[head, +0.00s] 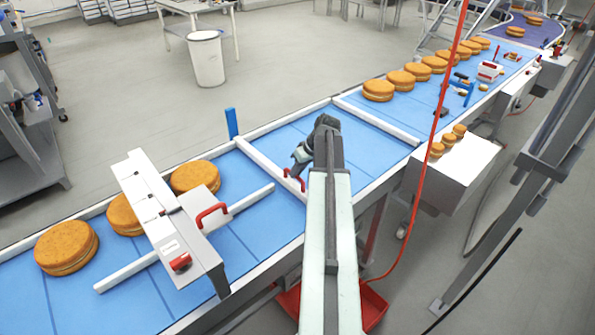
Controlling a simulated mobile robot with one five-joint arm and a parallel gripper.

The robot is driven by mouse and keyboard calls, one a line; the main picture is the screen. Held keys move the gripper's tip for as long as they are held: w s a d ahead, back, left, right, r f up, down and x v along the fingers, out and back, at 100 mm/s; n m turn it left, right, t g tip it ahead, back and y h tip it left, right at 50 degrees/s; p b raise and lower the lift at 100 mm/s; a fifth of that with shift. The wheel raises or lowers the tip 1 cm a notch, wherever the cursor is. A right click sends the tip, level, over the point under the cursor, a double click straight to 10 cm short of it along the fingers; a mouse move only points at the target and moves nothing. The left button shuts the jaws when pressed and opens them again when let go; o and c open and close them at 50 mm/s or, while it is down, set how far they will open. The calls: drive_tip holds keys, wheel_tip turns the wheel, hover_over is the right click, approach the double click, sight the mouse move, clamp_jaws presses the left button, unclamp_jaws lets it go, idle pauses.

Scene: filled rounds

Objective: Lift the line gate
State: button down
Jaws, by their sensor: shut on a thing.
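The line gate (258,157) is a white bar lying across the blue conveyor belt, left of my arm, with a blue post (232,123) near its far end. A red handle (293,182) is at its near end. My gripper (299,164) is at this handle and appears shut on it. My arm comes up from the bottom of the view and hides part of the belt beside the gate. The bar looks low over the belt; I cannot tell whether it touches it.
More rounds (378,90) line the upper right belt. A second white bar (376,121) crosses the belt. A red cable (428,150) hangs at right.

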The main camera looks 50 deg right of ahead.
idle(0.5)
wheel_tip(320, 180, up, 11)
drive_tip(key=p, duration=1.1)
drive_tip(key=c, duration=1.4)
unclamp_jaws()
